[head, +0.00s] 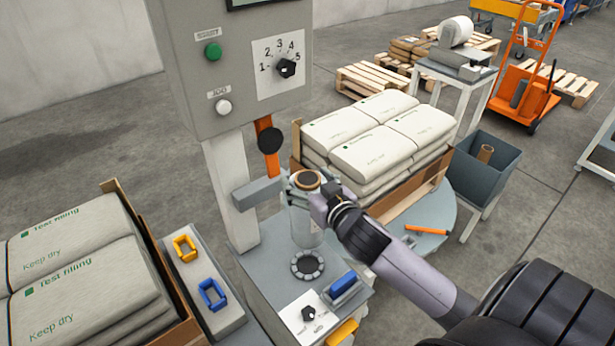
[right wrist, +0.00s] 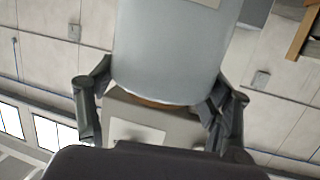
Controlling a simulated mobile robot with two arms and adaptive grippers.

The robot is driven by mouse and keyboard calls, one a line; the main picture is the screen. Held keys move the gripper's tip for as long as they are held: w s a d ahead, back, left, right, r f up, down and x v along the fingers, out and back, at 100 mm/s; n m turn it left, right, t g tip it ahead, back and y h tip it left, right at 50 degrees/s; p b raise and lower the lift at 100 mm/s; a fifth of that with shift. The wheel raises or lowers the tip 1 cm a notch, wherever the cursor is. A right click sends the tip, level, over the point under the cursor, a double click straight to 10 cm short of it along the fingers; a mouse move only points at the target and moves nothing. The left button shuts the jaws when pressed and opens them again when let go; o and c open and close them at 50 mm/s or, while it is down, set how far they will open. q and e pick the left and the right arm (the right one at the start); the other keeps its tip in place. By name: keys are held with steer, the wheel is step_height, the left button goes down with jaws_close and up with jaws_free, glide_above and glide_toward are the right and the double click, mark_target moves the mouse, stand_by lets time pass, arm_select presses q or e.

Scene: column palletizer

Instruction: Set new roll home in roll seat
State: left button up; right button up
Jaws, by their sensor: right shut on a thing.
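The new roll (head: 306,225) is a clear, pale film cylinder with a brown core at its top. My right gripper (head: 308,189) is shut on its upper part and holds it roughly upright. The roll seat (head: 308,265) is a dark, notched ring on the grey machine top. The roll's lower end appears just above and behind the seat, apart from it; the exact gap is hard to tell. In the right wrist view the roll (right wrist: 170,50) fills the space between the fingers (right wrist: 162,88). My left gripper is not in view.
A grey bracket (head: 260,192) and orange lever (head: 268,150) stand close left of the roll. A blue block (head: 343,283) and a dial (head: 308,313) sit near the seat. Stacked sacks (head: 378,140) stand behind. A grey bin (head: 483,165) holds a brown core (head: 486,153).

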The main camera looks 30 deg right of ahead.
mark_target(307, 221)
steer(key=shift+f+b, duration=1.2)
steer(key=shift+f, duration=5.65)
steer(key=o, duration=2)
steer(key=shift+f, duration=0.2)
steer(key=shift+c, duration=0.2)
steer(key=shift+r, duration=0.1)
steer(key=v, duration=1.2)
steer(key=shift+b, duration=0.35)
steer(key=shift+s, duration=0.1)
